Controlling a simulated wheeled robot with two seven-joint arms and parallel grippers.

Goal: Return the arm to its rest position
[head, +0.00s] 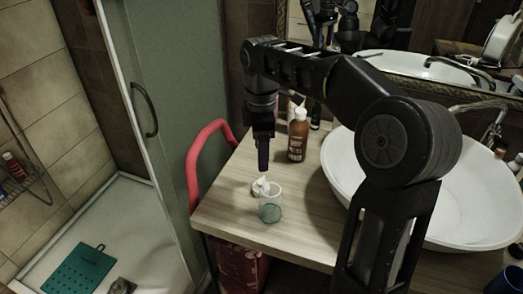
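My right arm comes in from the right, arches over the wooden counter (318,222) and points down. Its gripper (263,168) hangs above the counter's left part, just above a clear glass cup (271,211) in the picture. Its fingers look like one narrow dark piece, so I cannot tell whether they are open or shut. A small white item (262,187) shows at or behind the cup's rim, just below the fingertips. I cannot tell whether it is inside the cup or touching the fingers. My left gripper is not in view.
A brown pump bottle (298,140) stands right of the gripper, with other bottles behind it. A white vessel basin (480,205) fills the right, partly hidden by my arm. A red rail (193,165) runs along the counter's left side. A mirror stands behind.

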